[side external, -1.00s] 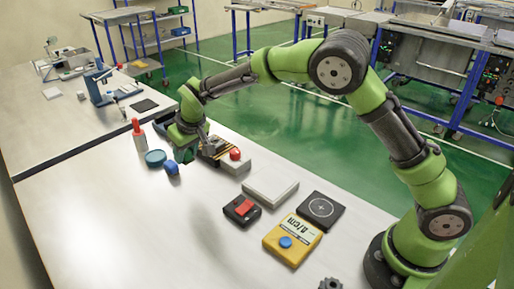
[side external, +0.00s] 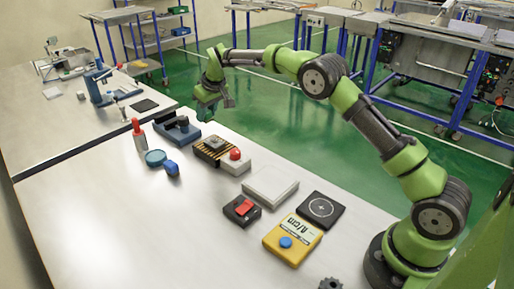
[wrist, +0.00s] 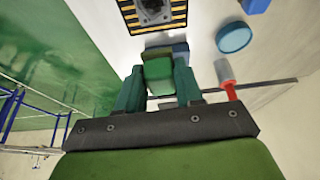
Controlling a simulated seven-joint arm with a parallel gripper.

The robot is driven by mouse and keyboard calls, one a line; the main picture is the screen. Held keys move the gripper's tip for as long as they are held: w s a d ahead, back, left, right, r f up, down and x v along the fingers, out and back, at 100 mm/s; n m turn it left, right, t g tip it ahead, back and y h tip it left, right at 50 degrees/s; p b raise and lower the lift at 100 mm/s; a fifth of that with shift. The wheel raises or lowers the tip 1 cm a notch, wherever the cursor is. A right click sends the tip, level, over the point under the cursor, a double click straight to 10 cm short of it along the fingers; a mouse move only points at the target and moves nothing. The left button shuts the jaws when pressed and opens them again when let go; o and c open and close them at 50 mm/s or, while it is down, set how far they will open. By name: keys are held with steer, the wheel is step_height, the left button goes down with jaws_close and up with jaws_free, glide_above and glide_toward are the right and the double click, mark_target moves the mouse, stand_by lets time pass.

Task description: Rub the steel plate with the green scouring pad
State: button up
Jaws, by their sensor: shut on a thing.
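My gripper (wrist: 158,88) is shut on a green block (wrist: 158,69), which looks like the scouring pad. In the side view my gripper (side external: 214,106) hangs in the air beyond the table's far edge, above and behind the striped block; the pad is hard to make out there. A pale, flat slab (side external: 270,186) lies in the middle of the table and may be the steel plate, though I cannot tell for sure. My gripper is well away from it.
A black-and-yellow striped block (side external: 208,154) with a dark fixture stands beside a red button box (side external: 236,163). The table's left front is clear.

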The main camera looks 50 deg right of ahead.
mark_target(210, 139)
step_height(210, 139, down, 7)
steer(key=shift+r, duration=0.15)
steer(key=shift+s+f, duration=0.2)
steer(key=shift+s, duration=0.5)
steer(key=shift+c, duration=0.3)
steer(key=shift+s, duration=2.5)
steer(key=shift+w, duration=3.2)
steer(key=shift+r, duration=4.15)
